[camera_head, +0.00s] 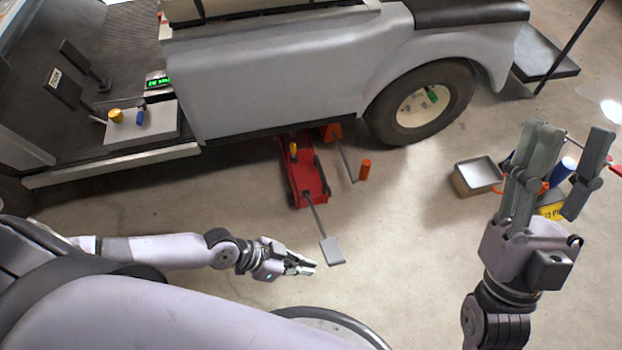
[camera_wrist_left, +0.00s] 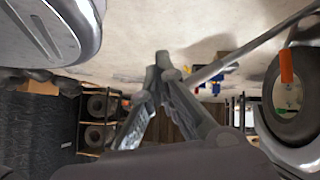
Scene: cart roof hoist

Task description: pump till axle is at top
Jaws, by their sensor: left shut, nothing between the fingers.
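A red floor jack (camera_head: 303,180) stands on the floor, its far end by the car's lower side edge. My right gripper (camera_head: 572,135) is raised at the right, fingers apart and empty. The axle is hidden under the car.
The grey car (camera_head: 285,75) with its wheel (camera_head: 420,103) fills the back. A metal box (camera_head: 478,176) and several tools lie behind my right gripper.

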